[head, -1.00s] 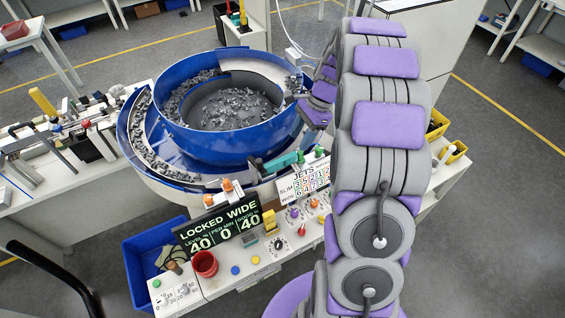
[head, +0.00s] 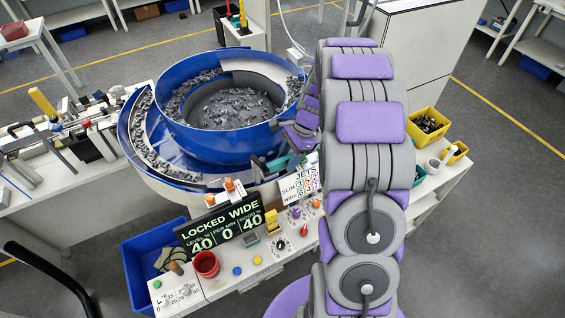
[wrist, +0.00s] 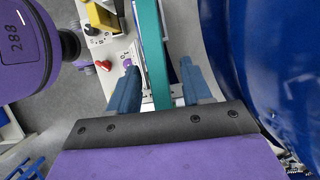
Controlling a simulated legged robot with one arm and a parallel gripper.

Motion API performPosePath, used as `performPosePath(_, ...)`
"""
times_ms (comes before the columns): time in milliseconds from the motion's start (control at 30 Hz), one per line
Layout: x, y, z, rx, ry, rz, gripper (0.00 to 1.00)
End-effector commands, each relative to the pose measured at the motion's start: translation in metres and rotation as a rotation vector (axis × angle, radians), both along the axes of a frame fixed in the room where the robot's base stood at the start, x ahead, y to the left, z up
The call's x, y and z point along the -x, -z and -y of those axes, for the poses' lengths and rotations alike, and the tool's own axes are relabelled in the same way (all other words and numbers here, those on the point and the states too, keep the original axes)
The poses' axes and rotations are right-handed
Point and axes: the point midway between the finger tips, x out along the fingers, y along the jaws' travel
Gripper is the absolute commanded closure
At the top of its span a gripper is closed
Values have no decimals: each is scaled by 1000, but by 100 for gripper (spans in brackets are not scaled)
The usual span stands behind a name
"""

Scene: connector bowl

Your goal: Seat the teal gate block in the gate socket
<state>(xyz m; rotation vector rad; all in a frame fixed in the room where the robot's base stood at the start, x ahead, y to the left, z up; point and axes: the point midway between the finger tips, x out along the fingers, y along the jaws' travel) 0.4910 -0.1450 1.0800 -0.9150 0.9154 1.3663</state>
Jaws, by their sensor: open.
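The teal gate block (wrist: 152,55) is a long, narrow bar. In the wrist view it runs between the two blue-grey fingers of my gripper (wrist: 160,68), with a visible gap on each side. The fingers are open and do not appear to press on it. In the head view the teal block (head: 277,163) shows at the front right edge of the blue bowl, partly hidden by my arm. I cannot make out the gate socket clearly; my gripper and the block cover that area.
The blue bowl (head: 165,118) holding grey parts stands close beside my gripper. A yellow bin (head: 428,126) is at the right.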

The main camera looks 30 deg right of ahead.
Motion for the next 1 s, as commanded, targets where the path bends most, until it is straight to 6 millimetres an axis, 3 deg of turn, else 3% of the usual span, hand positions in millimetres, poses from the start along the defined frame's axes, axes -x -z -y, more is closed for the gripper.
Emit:
performPosePath(67, 0, 0, 0, 0, 0, 0, 55)
performPosePath(533, 0, 1, 7, -5, 0, 0, 100)
performPosePath(1000, -1, -4, 6, -4, 0, 0, 100)
